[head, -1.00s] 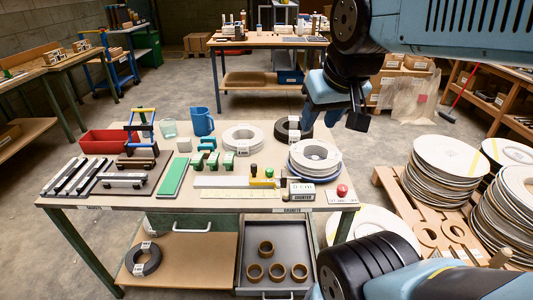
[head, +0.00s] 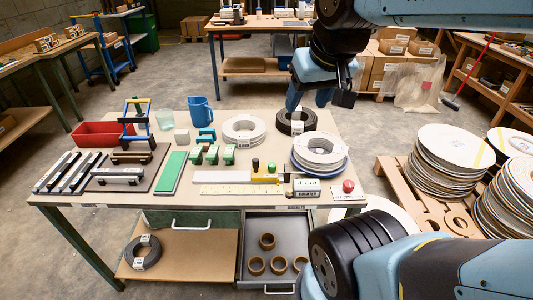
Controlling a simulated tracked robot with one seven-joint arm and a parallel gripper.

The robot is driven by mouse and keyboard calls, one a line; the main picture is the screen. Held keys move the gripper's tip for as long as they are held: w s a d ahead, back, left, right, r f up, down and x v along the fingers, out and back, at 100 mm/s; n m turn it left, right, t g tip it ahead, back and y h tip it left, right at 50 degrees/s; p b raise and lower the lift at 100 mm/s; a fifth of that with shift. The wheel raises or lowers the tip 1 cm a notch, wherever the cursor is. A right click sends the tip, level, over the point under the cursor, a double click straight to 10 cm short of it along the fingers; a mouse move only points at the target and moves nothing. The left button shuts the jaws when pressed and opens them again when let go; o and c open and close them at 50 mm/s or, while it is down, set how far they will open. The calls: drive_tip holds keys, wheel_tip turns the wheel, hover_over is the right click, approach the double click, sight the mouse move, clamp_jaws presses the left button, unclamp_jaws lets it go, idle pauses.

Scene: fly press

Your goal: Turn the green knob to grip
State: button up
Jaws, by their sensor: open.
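The green knob (head: 272,167) is a small round green top standing on or beside a yellow part at the front right of the worktable. A similar dark knob (head: 255,164) stands just left of it. A pale strip (head: 222,177) and a yellowish ruled scale (head: 228,189) lie beside them. My gripper (head: 309,101) hangs high in the picture, up and right of the green knob, in front of the far side of the table. It is open, apart from the knob, and I see nothing between its fingers. Any marking for grip is too small to read.
White discs on a blue-rimmed stack (head: 320,163), a counter box (head: 306,188) and a red button (head: 348,186) stand right of the knob. Green blocks (head: 228,154) stand left. A blue mug (head: 201,114) and red tray (head: 100,133) are farther back. Disc stacks (head: 440,168) fill a pallet at right.

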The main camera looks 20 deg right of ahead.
drive_tip(key=w+f+m+g+y, duration=0.1)
drive_tip(key=w+f+m+g, duration=0.2)
drive_tip(key=w, duration=0.4)
drive_tip(key=m+g+y, duration=0.3)
drive_tip(key=m+g, duration=0.2)
drive_tip(key=m, duration=0.4)
hover_over(272, 164)
drive_tip(key=w+d, duration=0.3)
drive_tip(key=d, duration=0.2)
wheel_tip(272, 164, down, 16)
drive_tip(key=x, duration=1.3)
drive_tip(key=shift+f, duration=0.4)
drive_tip(key=shift+c, duration=0.3)
drive_tip(key=c, duration=1)
